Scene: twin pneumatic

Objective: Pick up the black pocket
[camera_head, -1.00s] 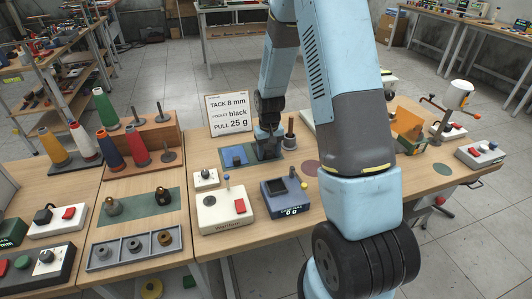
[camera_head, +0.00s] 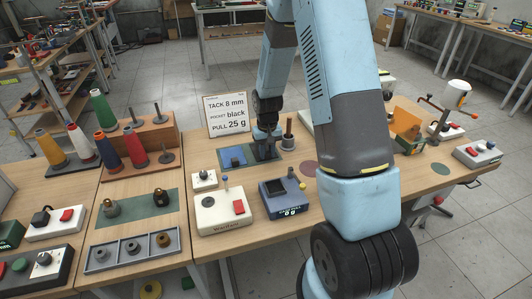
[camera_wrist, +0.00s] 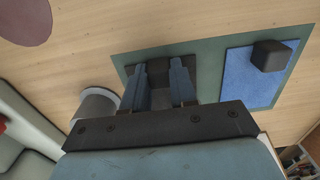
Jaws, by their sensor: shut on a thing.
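The black pocket (camera_head: 263,155) is a dark flat piece on the green mat (camera_head: 285,154), beside the blue pocket (camera_head: 232,157). It has a dark grip block (camera_wrist: 159,74) on top. My gripper (camera_head: 266,140) points down over it, and its two fingers (camera_wrist: 161,88) are shut on that block in the wrist view. The fingers and palm hide much of the black pocket. I cannot tell any gap between it and the mat. The blue pocket (camera_wrist: 252,82) lies flat and apart, with its own dark block.
A grey post (camera_head: 289,135) stands close to the right of my gripper. A white device (camera_head: 220,212) and a dark blue scale (camera_head: 283,197) stand in front. A reddish disc (camera_head: 305,168) lies to the right.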

